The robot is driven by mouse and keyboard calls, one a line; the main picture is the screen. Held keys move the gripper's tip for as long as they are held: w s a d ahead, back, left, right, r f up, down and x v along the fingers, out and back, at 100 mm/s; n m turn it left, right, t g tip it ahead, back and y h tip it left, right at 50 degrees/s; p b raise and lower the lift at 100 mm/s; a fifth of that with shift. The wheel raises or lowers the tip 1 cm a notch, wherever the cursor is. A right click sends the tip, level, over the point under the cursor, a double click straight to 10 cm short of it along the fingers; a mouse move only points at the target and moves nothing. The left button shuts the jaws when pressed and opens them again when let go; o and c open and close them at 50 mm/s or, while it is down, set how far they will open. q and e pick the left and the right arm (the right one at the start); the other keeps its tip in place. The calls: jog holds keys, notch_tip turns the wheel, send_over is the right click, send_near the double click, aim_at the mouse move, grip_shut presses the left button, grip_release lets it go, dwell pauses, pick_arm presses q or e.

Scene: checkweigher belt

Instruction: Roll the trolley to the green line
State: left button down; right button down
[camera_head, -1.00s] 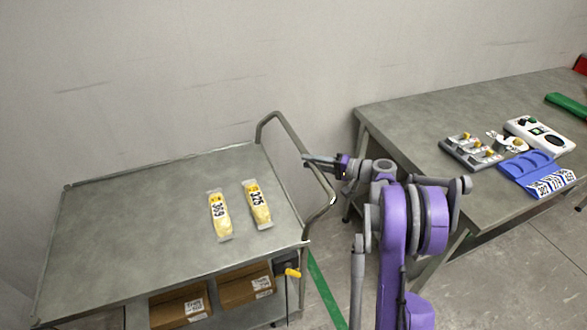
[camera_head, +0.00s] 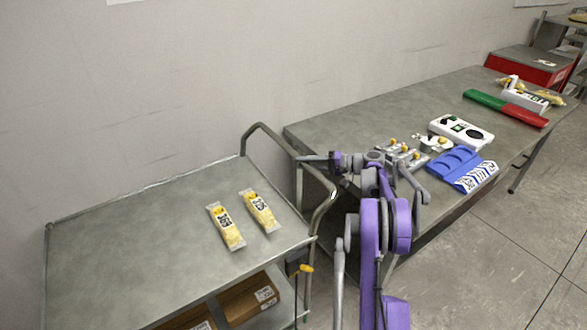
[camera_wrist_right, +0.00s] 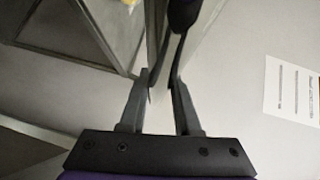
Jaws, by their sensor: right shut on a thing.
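The trolley (camera_head: 130,240) is a grey metal cart at the left of the head view, with a bent tube handle (camera_head: 262,131) on its right end. My right gripper (camera_head: 306,157) is at the handle's upper bar and shut on it. In the right wrist view its two fingers (camera_wrist_right: 163,80) show close together, with a dark bar between or just beyond them. The green line does not show in either view now. My left gripper is out of view.
Two yellow packets (camera_head: 226,226) lie on the trolley top, and cardboard boxes (camera_head: 250,298) sit on its lower shelf. A long grey table (camera_head: 330,130) stands close behind the handle, bearing a blue tray (camera_head: 462,168) and devices. Floor (camera_head: 490,260) is clear at the lower right.

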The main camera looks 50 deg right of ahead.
jog(key=shift+s+d, duration=0.25)
jog(key=shift+d, duration=0.7)
jog(key=c, duration=0.6)
grip_release()
jog(key=v, duration=1)
jog(key=shift+s+d+b, duration=0.3)
jog(key=shift+s, duration=0.05)
